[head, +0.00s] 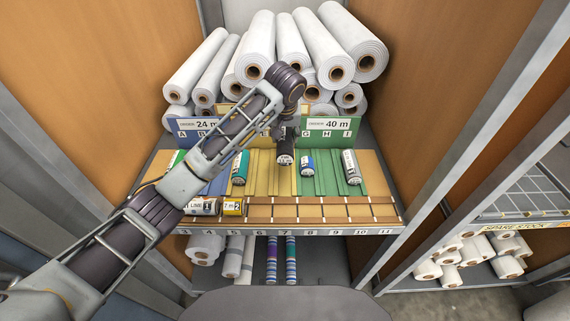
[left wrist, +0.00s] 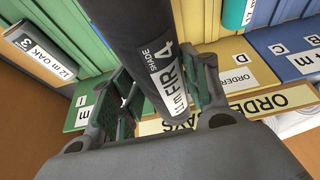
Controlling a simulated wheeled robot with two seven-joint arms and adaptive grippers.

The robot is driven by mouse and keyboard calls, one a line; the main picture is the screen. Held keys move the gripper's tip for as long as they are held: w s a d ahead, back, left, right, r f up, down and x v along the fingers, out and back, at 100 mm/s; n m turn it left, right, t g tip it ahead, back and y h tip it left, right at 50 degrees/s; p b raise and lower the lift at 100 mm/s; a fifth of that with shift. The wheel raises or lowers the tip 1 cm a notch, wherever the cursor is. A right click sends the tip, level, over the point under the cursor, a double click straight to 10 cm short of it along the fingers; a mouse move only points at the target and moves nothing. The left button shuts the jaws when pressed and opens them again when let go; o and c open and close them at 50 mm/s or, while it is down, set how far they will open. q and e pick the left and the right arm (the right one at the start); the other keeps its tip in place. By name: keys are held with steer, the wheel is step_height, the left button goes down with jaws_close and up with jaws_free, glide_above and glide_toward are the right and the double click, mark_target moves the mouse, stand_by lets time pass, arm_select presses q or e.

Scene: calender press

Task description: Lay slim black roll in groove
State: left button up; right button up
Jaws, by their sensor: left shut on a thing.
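The slim black roll (head: 285,147) with a white end label is held by my left gripper (head: 288,131) above the back part of the yellow grooves. In the left wrist view the roll (left wrist: 137,45) is dark, with a label reading FIR, SHADE and 4, between my gripper's fingers (left wrist: 165,88). The sorting board has blue, yellow (head: 272,175) and green (head: 326,178) grooved sections. Whether the roll touches a groove cannot be told. My arm hides part of the blue section. My right gripper is not in view.
A teal roll (head: 240,167), a blue roll (head: 307,163) and a grey roll (head: 351,167) lie in grooves nearby. LIME (head: 203,207) and yellow (head: 232,206) rolls lie in the front row; its right part is empty. White rolls (head: 300,45) are stacked behind the lettered panels.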

arm_select(q)
step_height(320, 180, down, 10)
steer(key=shift+f+p, duration=0.2)
steer(key=shift+p, duration=0.5)
steer(key=shift+f, duration=1.9)
steer(key=o, duration=1.1)
steer(key=shift+f+p, duration=0.1)
steer(key=shift+p, duration=0.2)
steer(key=shift+b+v, duration=0.9)
steer(key=shift+v, duration=5.2)
